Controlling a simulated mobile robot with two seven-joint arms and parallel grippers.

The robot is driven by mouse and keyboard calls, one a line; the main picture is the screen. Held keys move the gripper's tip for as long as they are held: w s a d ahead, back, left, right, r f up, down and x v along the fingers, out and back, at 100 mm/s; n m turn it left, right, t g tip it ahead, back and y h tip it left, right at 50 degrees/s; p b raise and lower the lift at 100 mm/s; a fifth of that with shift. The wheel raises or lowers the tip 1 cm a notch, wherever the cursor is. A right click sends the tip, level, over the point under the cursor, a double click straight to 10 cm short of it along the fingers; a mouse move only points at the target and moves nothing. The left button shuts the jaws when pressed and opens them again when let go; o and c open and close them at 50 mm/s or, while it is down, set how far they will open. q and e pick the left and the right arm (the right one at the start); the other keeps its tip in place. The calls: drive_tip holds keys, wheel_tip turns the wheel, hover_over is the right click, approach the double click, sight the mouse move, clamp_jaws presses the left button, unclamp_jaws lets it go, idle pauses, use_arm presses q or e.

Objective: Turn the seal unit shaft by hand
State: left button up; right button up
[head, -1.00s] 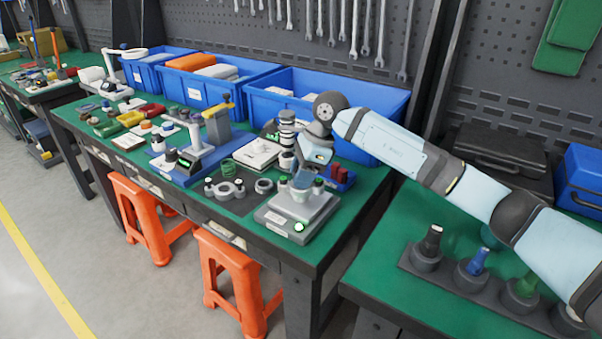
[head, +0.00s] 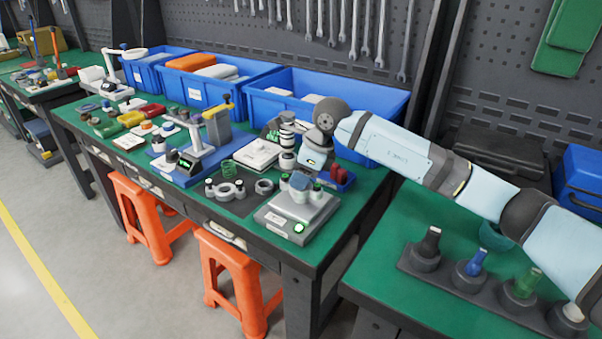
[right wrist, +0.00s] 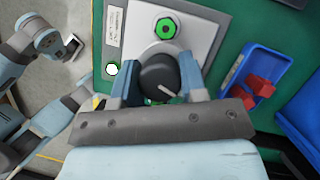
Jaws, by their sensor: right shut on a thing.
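The seal unit (head: 288,218) is a grey plate with a round body, near the front right corner of the green bench. It also shows in the right wrist view (right wrist: 205,22), with a green nut on it and a black shaft knob (right wrist: 158,76) bearing a pale line. My right gripper (right wrist: 158,84) is shut on this knob, one finger on each side. In the head view my right gripper (head: 301,182) is over the unit and hides the knob. My left gripper (right wrist: 72,46) shows at the upper left of the right wrist view, away from the unit; its jaws are unclear.
A small blue tray with red parts (head: 338,178) stands just right of the unit. Grey rings (head: 228,190) lie to its left. Large blue bins (head: 262,105) line the back. A second bench with bottles in a black rack (head: 480,290) is at right.

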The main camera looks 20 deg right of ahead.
drive_tip(key=shift+m+t+h+p, duration=0.3)
drive_tip(key=shift+m+t+h, duration=0.3)
drive_tip(key=shift+m, duration=1.6)
drive_tip(key=shift+m+t+h, duration=0.4)
drive_tip(key=shift+m+h, duration=0.4)
drive_tip(key=shift+m, duration=1.6)
drive_tip(key=shift+m+h, duration=0.9)
drive_tip(key=shift+m, duration=1.5)
drive_tip(key=shift+m+h, duration=0.6)
drive_tip(key=shift+m, duration=1.5)
drive_tip(key=o, duration=0.9)
